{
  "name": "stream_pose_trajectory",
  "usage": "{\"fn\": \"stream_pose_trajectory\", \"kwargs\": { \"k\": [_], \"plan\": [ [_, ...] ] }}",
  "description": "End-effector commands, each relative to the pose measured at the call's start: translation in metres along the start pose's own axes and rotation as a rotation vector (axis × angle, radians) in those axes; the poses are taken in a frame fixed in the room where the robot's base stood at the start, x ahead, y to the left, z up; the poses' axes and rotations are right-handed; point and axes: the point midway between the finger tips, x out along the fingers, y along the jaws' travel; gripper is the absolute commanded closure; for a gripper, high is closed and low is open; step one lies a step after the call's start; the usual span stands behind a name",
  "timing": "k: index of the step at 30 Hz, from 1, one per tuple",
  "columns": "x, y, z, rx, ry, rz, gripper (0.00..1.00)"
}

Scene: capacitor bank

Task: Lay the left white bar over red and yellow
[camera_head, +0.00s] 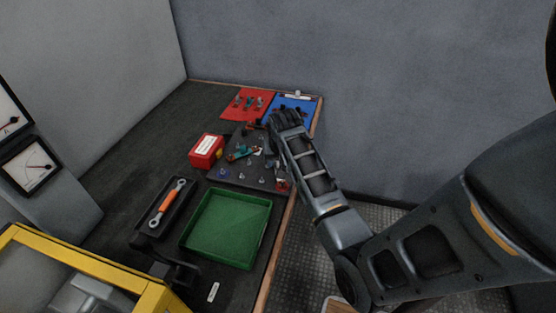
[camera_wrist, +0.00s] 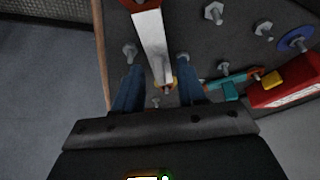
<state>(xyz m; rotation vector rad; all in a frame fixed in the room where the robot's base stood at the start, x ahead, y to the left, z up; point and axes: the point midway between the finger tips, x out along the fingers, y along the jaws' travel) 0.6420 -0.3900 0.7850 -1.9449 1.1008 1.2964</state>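In the wrist view a white bar (camera_wrist: 153,40) runs between my gripper's (camera_wrist: 159,72) two dark blue fingers, with space on both sides. The fingers are apart and do not touch it. The bar's far end meets a red part (camera_wrist: 143,4) at the top edge. Its near end lies by a small yellow and red piece (camera_wrist: 165,84), partly hidden by the gripper; I cannot tell whether it rests on it. In the head view my gripper (camera_head: 286,118) is over the far right of the dark board (camera_head: 235,180), and the arm hides part of that board.
Bolts stand around the fingers, and a teal bar (camera_wrist: 235,83) lies to the right. A red box (camera_head: 206,150) stands left of the board. A green tray (camera_head: 228,228), a wrench tray (camera_head: 164,207), a red mat (camera_head: 238,112) and a blue mat (camera_head: 308,106) surround it.

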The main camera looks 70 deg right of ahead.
Motion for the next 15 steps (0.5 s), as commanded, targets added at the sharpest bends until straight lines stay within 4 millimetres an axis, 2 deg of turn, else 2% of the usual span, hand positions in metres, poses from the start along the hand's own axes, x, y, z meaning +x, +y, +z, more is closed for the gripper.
{"fn": "stream_pose_trajectory", "kwargs": {
  "k": [8,11,15],
  "plan": [
    [-0.002,0.0,0.0,0.0,-0.001,0.0,0.59],
    [-0.01,0.0,0.0,0.0,0.001,0.0,0.59],
    [-0.033,0.0,0.0,-0.001,0.003,-0.001,0.59]
  ]
}}
